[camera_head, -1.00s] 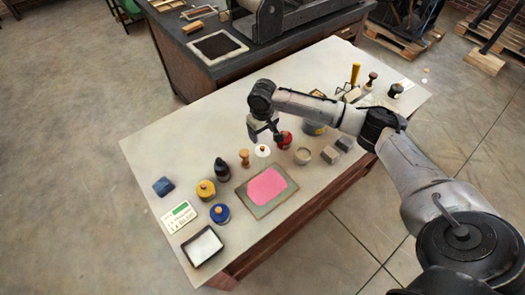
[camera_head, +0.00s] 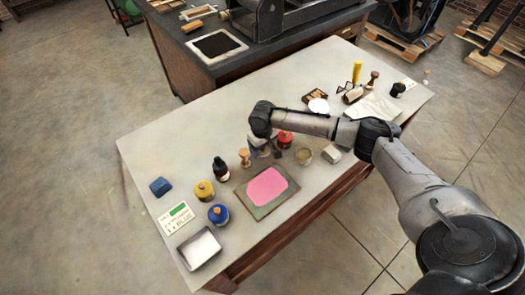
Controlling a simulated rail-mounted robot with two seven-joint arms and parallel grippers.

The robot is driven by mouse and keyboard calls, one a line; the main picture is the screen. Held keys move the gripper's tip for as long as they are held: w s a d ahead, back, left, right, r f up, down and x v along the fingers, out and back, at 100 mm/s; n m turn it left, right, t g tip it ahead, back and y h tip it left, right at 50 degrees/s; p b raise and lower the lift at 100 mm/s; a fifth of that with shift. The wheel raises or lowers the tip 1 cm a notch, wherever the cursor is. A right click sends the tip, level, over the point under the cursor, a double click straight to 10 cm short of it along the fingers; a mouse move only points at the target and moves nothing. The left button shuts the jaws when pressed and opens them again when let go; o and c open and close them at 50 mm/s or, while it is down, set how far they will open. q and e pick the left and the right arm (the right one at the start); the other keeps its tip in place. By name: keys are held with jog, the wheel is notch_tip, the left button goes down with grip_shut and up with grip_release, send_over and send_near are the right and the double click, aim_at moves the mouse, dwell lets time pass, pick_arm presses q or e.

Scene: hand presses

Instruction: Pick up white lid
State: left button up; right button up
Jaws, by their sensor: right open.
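The white lid is hidden, or nearly so, behind my right gripper (camera_head: 267,153). That gripper hangs low over the table, between the wooden knob-handled tool (camera_head: 244,157) and the red lid (camera_head: 285,139). It is open and points down. I cannot tell whether its fingers are around the lid or above it. A round tin with a white top (camera_head: 318,106) stands farther back, just behind my right forearm. My left gripper is not in view.
The table (camera_head: 160,150) also holds a yellow-lidded tin (camera_head: 204,190), a blue-lidded tin (camera_head: 219,214), a dark bottle (camera_head: 220,170), a pink-inked slab (camera_head: 266,187), a white tray (camera_head: 201,247) and a grey block (camera_head: 331,153). The table's left back area is clear.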

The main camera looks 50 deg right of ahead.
jog(key=shift+c, duration=0.4)
jog(key=c, duration=0.7)
jog(key=shift+f, duration=0.1)
jog(key=c, duration=0.5)
grip_shut()
